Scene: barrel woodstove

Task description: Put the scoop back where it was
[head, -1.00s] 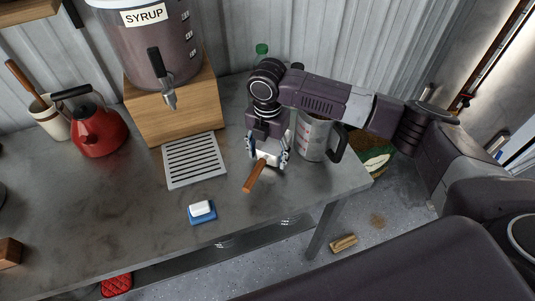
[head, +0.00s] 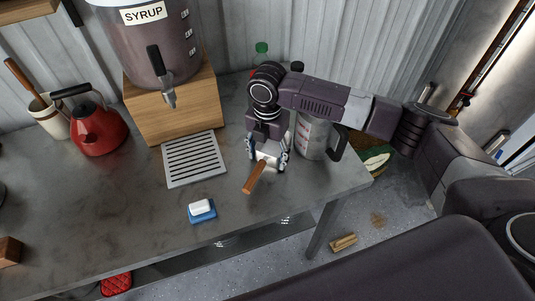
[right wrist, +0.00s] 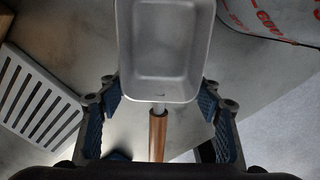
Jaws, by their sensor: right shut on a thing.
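The scoop has a pale metal pan and a brown wooden handle (head: 255,178). My right gripper (head: 267,158) points down over the right part of the metal counter and is shut on the scoop. The handle sticks out toward the counter's front edge. In the right wrist view the rectangular pan (right wrist: 167,50) lies between the two fingers, with the handle (right wrist: 158,135) running toward the camera. I cannot tell whether the scoop touches the counter. My left gripper is not in view.
A metal measuring jug (head: 314,137) stands close right of my gripper. A slatted drip tray (head: 194,158), a blue-and-white sponge (head: 201,210), a red kettle (head: 98,130) and a syrup dispenser (head: 150,45) are to the left. The counter's front is mostly clear.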

